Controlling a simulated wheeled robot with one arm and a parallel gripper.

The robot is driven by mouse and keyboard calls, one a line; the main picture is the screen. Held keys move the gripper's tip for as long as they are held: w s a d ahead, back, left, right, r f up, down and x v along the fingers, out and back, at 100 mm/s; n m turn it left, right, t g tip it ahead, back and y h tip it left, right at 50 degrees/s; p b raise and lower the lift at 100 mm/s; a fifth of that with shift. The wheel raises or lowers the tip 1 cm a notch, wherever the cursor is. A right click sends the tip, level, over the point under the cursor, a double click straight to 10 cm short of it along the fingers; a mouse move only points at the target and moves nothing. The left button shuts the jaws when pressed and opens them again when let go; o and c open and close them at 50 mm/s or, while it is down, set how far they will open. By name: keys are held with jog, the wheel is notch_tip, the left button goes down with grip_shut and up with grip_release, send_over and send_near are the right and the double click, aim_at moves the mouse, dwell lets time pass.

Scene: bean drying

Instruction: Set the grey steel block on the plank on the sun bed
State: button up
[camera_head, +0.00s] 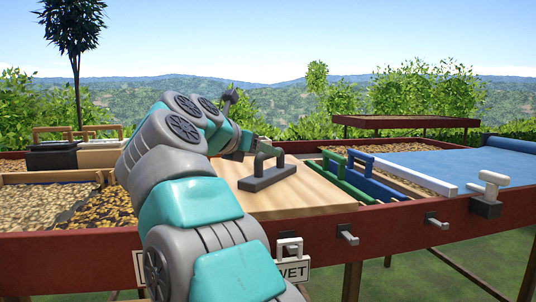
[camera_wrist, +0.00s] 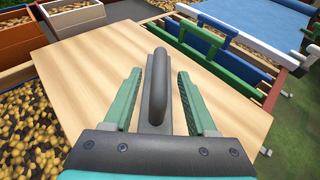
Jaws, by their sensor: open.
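The grey steel block (camera_head: 266,178), a dark flat base with an upright handle, sits on the pale wooden plank (camera_head: 310,198) on the bed. In the wrist view, its handle (camera_wrist: 156,85) stands between the two green fingers of my gripper (camera_wrist: 159,73). The fingers are open, with a gap showing on each side of the handle. The plank (camera_wrist: 85,60) spreads under and around the block. In the head view my gripper (camera_head: 240,148) is at the block's far left side, and its fingertips are hard to make out.
Beans lie in bed sections at left (camera_head: 35,205). Green (camera_head: 345,180) and blue (camera_head: 378,182) handled bars and a white bar (camera_head: 415,175) lie right of the plank. A rolled blue sheet (camera_head: 512,145) is at far right. A small handled block (camera_head: 487,205) sits on the front rail.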

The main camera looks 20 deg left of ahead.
jog(key=v, duration=0.8)
jog(key=shift+s, duration=0.25)
jog(key=shift+r, duration=0.1)
